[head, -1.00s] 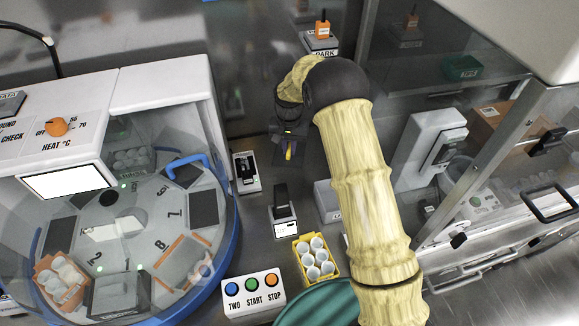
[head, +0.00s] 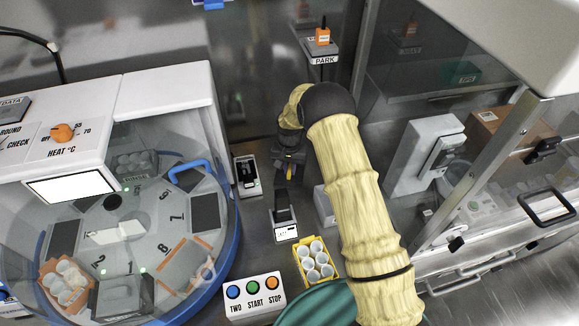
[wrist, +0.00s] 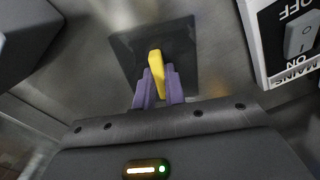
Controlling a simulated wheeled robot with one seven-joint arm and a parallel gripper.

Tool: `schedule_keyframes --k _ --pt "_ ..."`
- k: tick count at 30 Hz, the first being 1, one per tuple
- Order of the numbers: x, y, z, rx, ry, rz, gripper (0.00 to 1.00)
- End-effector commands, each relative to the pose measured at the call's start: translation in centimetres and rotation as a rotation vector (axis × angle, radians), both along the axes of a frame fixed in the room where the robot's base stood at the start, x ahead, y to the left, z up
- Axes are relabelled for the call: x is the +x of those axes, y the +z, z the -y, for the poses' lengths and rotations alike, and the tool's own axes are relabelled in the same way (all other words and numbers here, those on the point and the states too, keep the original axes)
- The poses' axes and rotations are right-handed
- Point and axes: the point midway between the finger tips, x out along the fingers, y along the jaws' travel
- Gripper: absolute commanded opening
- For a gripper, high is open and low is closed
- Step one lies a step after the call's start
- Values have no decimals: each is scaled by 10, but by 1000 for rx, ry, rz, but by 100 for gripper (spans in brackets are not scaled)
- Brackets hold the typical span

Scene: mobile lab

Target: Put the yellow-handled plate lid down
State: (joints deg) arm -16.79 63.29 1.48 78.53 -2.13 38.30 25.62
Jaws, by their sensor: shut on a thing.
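The plate lid is a dark, flat square with a yellow upright handle (wrist: 156,72). In the wrist view its dark plate (wrist: 184,52) lies beyond my purple fingertips. My gripper (wrist: 159,88) is shut on the yellow handle, one finger on each side. In the head view my gripper (head: 289,162) and the lid appear small at the end of the arm, over the grey bench behind the small black-topped device. The lid's underside is hidden, so I cannot tell whether it touches the bench.
A black-and-white device (head: 247,175) stands left of my gripper, and another small device (head: 285,225) in front. A yellow tube rack (head: 317,262) and a button box (head: 254,295) are nearer. The domed carousel (head: 130,240) fills the left. A MAINS switch box (wrist: 290,42) is right in the wrist view.

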Motion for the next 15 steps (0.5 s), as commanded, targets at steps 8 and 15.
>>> schedule_keyframes --k 8,15 --pt "0 -3 0 0 1 1 0" --pt "0 -1 0 0 1 1 34"
